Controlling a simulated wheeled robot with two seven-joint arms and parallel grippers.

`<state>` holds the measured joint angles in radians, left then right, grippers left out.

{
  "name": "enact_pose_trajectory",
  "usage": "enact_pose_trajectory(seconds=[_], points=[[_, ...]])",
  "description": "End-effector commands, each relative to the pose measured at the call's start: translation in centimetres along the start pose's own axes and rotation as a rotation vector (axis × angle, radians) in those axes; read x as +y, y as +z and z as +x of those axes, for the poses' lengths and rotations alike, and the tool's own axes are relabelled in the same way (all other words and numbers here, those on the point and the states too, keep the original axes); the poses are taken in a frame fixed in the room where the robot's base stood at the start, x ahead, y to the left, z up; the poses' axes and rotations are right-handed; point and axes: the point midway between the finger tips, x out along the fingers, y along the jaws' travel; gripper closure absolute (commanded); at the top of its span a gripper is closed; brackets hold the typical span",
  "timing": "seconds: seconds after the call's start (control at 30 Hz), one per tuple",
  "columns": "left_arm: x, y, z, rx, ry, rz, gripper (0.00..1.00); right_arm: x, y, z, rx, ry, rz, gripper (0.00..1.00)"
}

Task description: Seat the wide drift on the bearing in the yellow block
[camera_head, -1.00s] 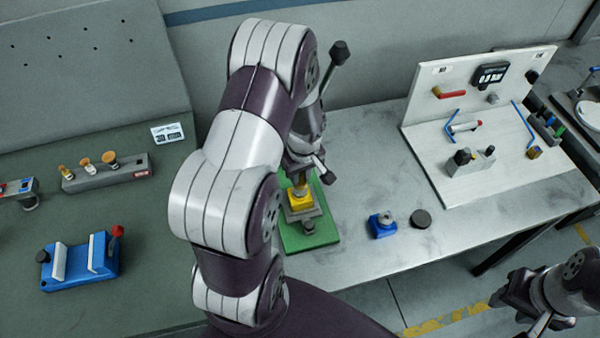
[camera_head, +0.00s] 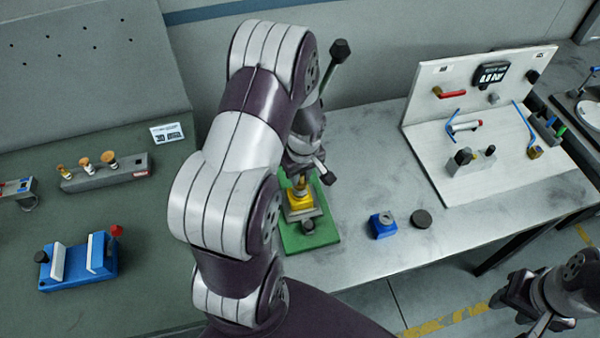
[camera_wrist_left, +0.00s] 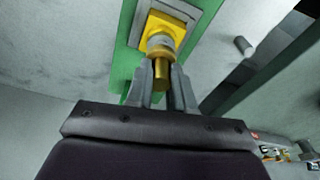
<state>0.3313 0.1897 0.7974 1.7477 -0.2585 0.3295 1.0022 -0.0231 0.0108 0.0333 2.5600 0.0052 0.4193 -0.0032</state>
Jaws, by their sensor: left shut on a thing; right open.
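The yellow block (camera_head: 300,201) sits on the green base (camera_head: 308,238) of the press on the table. It also shows at the top of the left wrist view (camera_wrist_left: 178,20). My left gripper (camera_wrist_left: 162,82) is shut on a brass drift (camera_wrist_left: 161,68). The drift's wider end (camera_wrist_left: 160,44) is at the block's top. I cannot tell whether it touches the bearing, which is hidden beneath it. In the head view my left arm covers part of the press. My right gripper (camera_head: 530,312) is open and empty at the lower right, clear of the table.
A grey rack (camera_head: 105,173) with three drifts stands at the left, behind a blue vice (camera_head: 78,262). A blue block (camera_head: 382,225) and a dark disc (camera_head: 421,218) lie right of the press. A press lever (camera_head: 333,68) rises behind my left arm. A white tool board (camera_head: 485,120) stands farther right.

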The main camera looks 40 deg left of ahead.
Motion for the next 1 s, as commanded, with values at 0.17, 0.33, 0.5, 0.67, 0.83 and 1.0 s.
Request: enact_pose_trajectory(seconds=[0.17,0.33,0.5,0.67,0.83,1.0], points=[[0.0,0.1,0.6,0.000,0.000,0.000,1.00,0.0,0.1,0.6,0.000,0.000,0.000,0.57],[0.0,0.1,1.0,0.000,0.000,0.000,1.00,0.0,0.1,1.0,0.000,0.000,0.000,0.57],[0.0,0.2,1.4,0.000,0.000,0.000,1.00,0.0,0.2,1.4,0.000,0.000,0.000,0.57],[0.0,0.2,1.8,0.000,0.000,0.000,1.00,0.0,0.2,1.7,0.000,0.000,0.000,0.57],[0.0,0.3,2.2,0.000,0.000,0.000,1.00,0.0,0.2,2.1,0.000,0.000,0.000,0.57],[0.0,0.2,2.1,0.000,0.000,0.000,0.48,0.0,0.2,1.9,0.000,0.000,0.000,0.57]])
